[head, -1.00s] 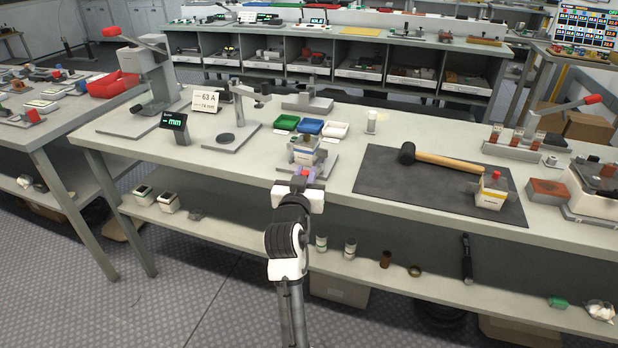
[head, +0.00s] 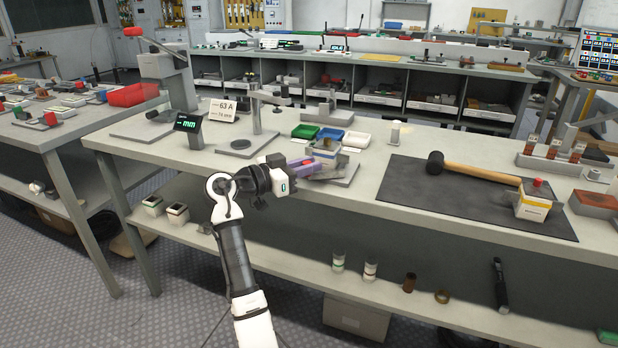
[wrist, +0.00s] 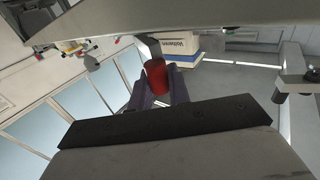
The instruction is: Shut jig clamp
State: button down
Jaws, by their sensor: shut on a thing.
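The jig (head: 340,175) is on the bench, right of my gripper in the head view. A boxy white part (head: 325,150) sits in it; the wrist view shows this part (wrist: 181,45) with a blue band and lettering. The red clamp handle (wrist: 156,76) shows between my purple fingers in the wrist view. My gripper (head: 303,163) is shut on this handle, at the jig's left side in the head view, and it also shows in the wrist view (wrist: 157,88). The fingers hide part of the handle. How far the clamp is swung is hard to tell.
Green, blue and white trays (head: 330,134) stand just behind the jig. A display reading mm (head: 187,123) and a stand (head: 240,146) are to the left. A mallet (head: 470,170) and a yellow-banded box (head: 533,203) lie on the dark mat (head: 420,195) to the right.

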jog(key=shift+w+a+m+g+h+b, duration=0.1)
jog(key=shift+w+m+g+h+b, duration=0.1)
jog(key=shift+w+m+g+h, duration=0.25)
jog(key=shift+w+a+m+g+h+b, duration=0.1)
jog(key=shift+w+m+g+h+b, duration=0.2)
jog(key=shift+g, duration=0.35)
jog(key=shift+s, duration=0.1)
jog(key=shift+d, duration=0.1)
jog(key=c, duration=1.4)
grip_release()
jog(key=shift+o, duration=0.2)
jog(key=b+v, duration=0.1)
jog(key=v, duration=1.2)
jog(key=shift+s+a, duration=0.25)
jog(key=shift+a, duration=0.1)
jog(key=shift+r, duration=0.1)
